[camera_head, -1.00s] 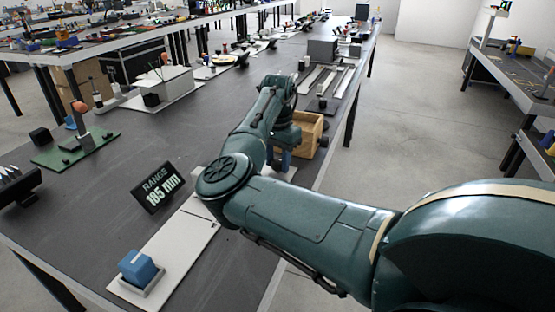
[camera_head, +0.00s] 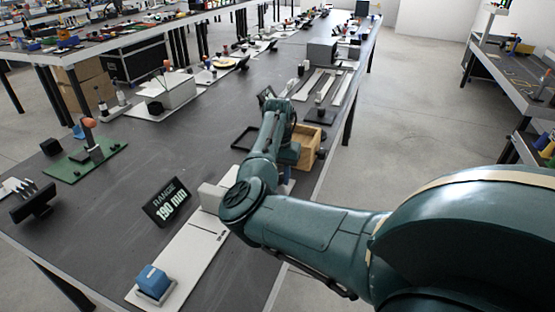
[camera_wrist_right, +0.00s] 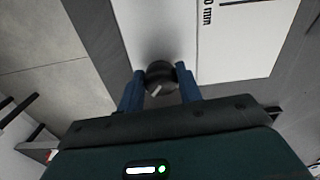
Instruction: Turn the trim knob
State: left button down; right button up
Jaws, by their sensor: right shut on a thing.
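The trim knob (camera_wrist_right: 161,75) is a dark round knob with a pale pointer line, on the face of a light grey housing in the right wrist view. My right gripper (camera_wrist_right: 160,82) has one blue finger on each side of the knob and is shut on it. In the head view my right arm hides the knob and most of the gripper. A display (camera_head: 166,202) reads "RANGE 190 mm". A blue block (camera_head: 152,280) sits at the near end of a long white plate (camera_head: 185,254). My left gripper is in neither view.
A pale grey box (camera_head: 213,196) stands at the plate's far end beside my arm. A wooden crate (camera_head: 309,148) lies beyond my arm near the table's right edge. A green board (camera_head: 70,165) with an orange-topped lever is on the left. The dark tabletop between them is mostly clear.

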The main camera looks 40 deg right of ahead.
jog(key=n+p, duration=0.1)
jog(key=p, duration=0.1)
jog(key=n+p, duration=0.1)
jog(key=shift+s+d+r+n+p, duration=0.1)
jog(key=shift+r+n+p, duration=0.2)
jog(key=shift+r+p, duration=0.1)
jog(key=n+p, duration=0.2)
jog(key=shift+f+p, duration=0.25)
jog(key=shift+p, duration=0.1)
pick_arm(q)
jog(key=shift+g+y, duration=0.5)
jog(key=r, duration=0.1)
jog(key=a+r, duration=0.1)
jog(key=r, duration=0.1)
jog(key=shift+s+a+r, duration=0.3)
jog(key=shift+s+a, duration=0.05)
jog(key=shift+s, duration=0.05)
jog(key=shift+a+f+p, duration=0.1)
jog(key=shift+p, duration=0.2)
pick_arm(e)
jog(key=shift+f+n, duration=0.15)
jog(key=shift+n, duration=0.15)
jog(key=o, duration=1)
notch_tip(320, 180, up, 13)
